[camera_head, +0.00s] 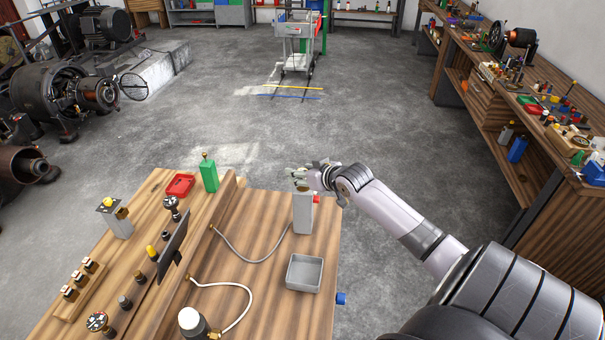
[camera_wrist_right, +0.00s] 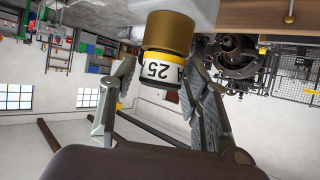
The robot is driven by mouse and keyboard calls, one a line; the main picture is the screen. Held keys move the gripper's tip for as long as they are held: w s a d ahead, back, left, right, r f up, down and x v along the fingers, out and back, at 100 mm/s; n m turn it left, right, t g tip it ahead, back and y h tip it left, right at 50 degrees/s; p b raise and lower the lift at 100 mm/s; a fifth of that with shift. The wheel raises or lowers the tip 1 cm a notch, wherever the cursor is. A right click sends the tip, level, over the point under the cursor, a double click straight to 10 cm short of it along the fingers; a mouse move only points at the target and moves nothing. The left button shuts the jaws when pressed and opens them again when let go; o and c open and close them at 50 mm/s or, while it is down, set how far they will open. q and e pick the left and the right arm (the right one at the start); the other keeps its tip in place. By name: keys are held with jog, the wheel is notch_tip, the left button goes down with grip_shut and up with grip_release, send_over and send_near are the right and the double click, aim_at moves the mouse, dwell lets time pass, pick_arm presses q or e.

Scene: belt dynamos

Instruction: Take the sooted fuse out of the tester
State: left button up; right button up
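The tester is a grey upright box (camera_head: 303,215) with a brass socket on top and a red button on its side, at the far right of the wooden bench. In the wrist view, a fuse with a yellow band marked 25 A (camera_wrist_right: 160,70) projects from the brass collar (camera_wrist_right: 168,32) at the pale tester body (camera_wrist_right: 190,8). Its free end is dark. My right gripper (camera_head: 305,178) is at the top of the tester. In the wrist view its fingers (camera_wrist_right: 160,85) stand either side of the fuse, with a gap on the left. My left gripper is not in view.
A grey tray (camera_head: 291,285) lies in front of the tester. A raised wooden strip divides the bench, with a green block (camera_head: 209,175), a red tray (camera_head: 181,176), a dark panel (camera_head: 173,250) and a fuse rack (camera_head: 72,307) to the left. Hoses cross the bench.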

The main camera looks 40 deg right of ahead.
jog(key=c, duration=0.9)
jog(key=shift+c, duration=0.2)
